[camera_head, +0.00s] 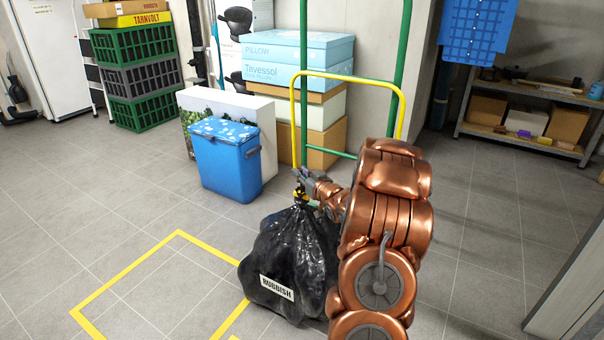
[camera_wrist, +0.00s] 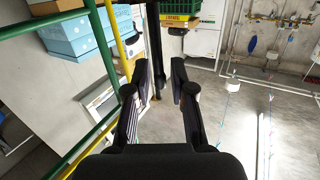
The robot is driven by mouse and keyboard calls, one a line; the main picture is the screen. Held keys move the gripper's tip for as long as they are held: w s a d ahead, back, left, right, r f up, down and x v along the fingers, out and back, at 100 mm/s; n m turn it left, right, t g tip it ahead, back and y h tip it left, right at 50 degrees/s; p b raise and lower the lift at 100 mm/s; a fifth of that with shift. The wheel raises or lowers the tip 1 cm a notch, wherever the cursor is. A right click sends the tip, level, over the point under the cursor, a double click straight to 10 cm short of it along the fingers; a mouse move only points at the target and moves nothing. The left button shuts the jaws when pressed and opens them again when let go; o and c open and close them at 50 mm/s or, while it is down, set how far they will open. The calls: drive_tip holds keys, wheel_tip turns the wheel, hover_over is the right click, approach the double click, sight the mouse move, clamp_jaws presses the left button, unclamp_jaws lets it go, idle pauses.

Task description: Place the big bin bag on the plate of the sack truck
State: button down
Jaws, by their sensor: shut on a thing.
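The big bin bag (camera_head: 285,255) is black, shiny and full, with a white RUBBISH label. My gripper (camera_head: 302,188) is shut on its gathered neck, and the bag hangs upright below. I cannot tell whether its bottom touches the floor. The sack truck (camera_head: 304,115) has a green frame and a yellow hoop and stands just behind the bag. Its plate is hidden behind the bag and my arm. In the wrist view, the fingers (camera_wrist: 163,82) show with the truck's green rail (camera_wrist: 104,55) close on their left; the bag is not clearly visible there.
A yellow taped outline (camera_head: 178,234) lies on the floor left of the bag. A blue cool box (camera_head: 225,165) and stacked cartons (camera_head: 325,115) stand behind. Green and grey crates (camera_head: 140,80) are at back left, a shelf (camera_head: 530,138) at back right.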

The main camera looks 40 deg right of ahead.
drive_tip(key=shift+r, duration=0.1)
drive_tip(key=c, duration=1)
unclamp_jaws()
drive_tip(key=shift+f, duration=0.2)
drive_tip(key=f+p+v, duration=0.1)
drive_tip(key=p+v, duration=0.2)
drive_tip(key=v, duration=0.9)
drive_tip(key=shift+r, duration=0.45)
